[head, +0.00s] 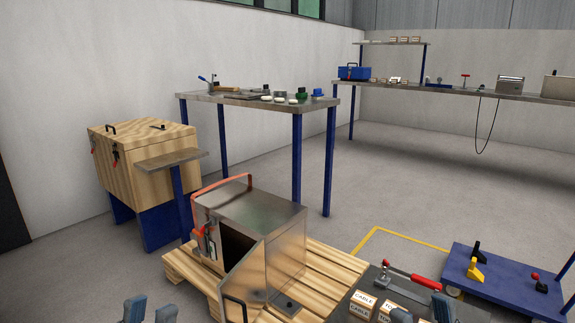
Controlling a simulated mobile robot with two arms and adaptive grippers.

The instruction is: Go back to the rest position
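My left gripper (151,311) shows at the bottom edge, left of centre. Its two grey-blue fingertips stand apart with nothing seen between them. My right gripper (422,313) shows at the bottom edge, right of centre, also with its fingertips apart. It is in front of small boxes labelled "CABLE" (362,300), and I see nothing held in it. The rest of both grippers and the arms are below the picture.
A metal machine (262,212) with an orange handle and open door stands on a wooden pallet (328,262). A blue cart (507,279) is at right. A wooden chest (150,165) and a worktable (225,98) stand behind. Floor beyond the cart is clear.

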